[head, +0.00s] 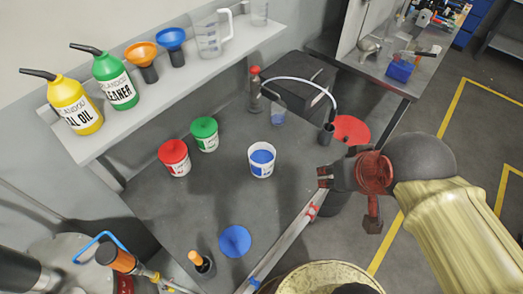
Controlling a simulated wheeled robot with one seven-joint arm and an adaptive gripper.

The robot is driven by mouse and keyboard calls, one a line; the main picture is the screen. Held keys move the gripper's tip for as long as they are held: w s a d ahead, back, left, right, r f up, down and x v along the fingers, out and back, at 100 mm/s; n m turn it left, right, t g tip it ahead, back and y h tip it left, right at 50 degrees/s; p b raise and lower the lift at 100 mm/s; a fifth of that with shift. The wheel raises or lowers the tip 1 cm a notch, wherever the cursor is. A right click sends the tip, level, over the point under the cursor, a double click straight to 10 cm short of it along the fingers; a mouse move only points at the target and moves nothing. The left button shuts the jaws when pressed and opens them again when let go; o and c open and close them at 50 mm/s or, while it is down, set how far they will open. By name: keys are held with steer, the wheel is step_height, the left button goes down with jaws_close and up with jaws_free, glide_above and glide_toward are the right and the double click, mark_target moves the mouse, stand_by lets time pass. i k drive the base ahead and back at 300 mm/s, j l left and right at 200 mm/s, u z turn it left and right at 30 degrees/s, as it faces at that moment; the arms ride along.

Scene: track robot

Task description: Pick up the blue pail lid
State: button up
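The blue pail lid (235,241) is a flat round disc lying on the grey table (205,205) near its front edge. A white pail (262,172) with blue inside stands uncovered farther back. My gripper (325,178) is to the right of the pail, above the table's right edge. It is up and to the right of the lid and well apart from it. Nothing is seen in it, but its finger gap is too small to make out.
A dark bottle with an orange top (200,262) stands close left of the lid. A metal bar (280,243) runs along the right edge. Table between lid and pails is clear.

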mark_target(234, 241)
steer(key=u, duration=1.4)
steer(key=z, duration=0.95)
steer(key=u, duration=0.9)
steer(key=l+u, duration=0.1)
steer(key=u, duration=0.3)
steer(key=l+u, duration=0.1)
steer(key=u, duration=0.35)
steer(key=k+l+u, duration=0.1)
steer(key=u, duration=0.75)
steer(key=k+l+u, duration=0.1)
steer(key=k+l, duration=0.05)
steer(key=k, duration=0.1)
